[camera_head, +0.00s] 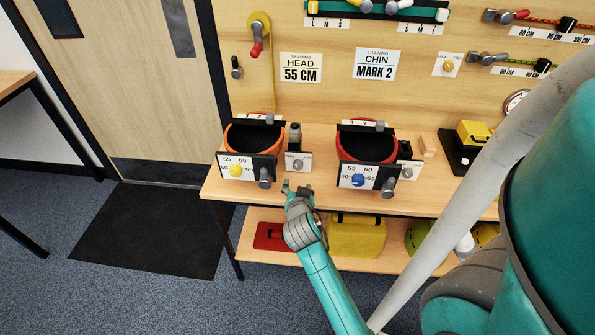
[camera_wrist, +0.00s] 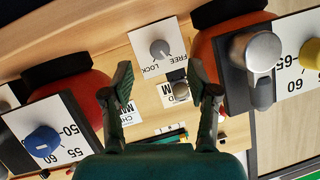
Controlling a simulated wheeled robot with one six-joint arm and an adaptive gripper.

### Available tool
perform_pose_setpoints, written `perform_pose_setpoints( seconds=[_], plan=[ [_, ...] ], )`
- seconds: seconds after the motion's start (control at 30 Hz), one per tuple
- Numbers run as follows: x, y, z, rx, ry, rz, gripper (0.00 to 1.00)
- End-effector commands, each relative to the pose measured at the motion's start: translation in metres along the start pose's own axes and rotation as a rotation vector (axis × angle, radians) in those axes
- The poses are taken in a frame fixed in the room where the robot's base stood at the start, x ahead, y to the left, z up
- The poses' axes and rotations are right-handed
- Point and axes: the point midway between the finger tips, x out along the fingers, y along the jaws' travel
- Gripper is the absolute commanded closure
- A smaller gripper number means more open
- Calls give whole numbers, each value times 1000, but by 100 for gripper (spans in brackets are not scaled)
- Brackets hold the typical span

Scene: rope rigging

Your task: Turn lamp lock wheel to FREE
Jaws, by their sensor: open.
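The lamp lock wheel (camera_wrist: 160,50) is a small grey knob on a white plate marked FREE and LOCK. It lies between and beyond my fingertips in the wrist view, where the plate appears upside down. I cannot tell clearly which word its pointer faces. In the head view this wheel (camera_head: 298,164) sits just right of the orange helmet (camera_head: 229,135), at the bench front. My gripper (camera_head: 297,190) is open and empty just in front of the bench edge below it. Its two fingers (camera_wrist: 160,82) are apart, with nothing between them touching.
The orange helmet's grey side knob (camera_head: 264,178) and yellow dial (camera_head: 236,170) are close on the left. A red helmet (camera_head: 367,145) with a blue dial (camera_head: 358,180) and a similar grey wheel (camera_head: 408,172) stands to the right. A yellow case (camera_head: 357,238) sits on the lower shelf.

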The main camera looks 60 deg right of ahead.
Motion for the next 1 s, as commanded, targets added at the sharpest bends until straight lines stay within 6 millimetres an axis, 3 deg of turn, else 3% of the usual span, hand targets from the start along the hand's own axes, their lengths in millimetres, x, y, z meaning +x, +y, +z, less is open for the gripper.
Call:
perform_pose_setpoints(
  seconds=[0.2,0.43,1.0],
  plan=[
    [-6,19,-14,314,13,-123,41],
    [-1,19,-20,387,20,-156,41],
    [86,6,-24,381,20,-155,41]
  ],
)
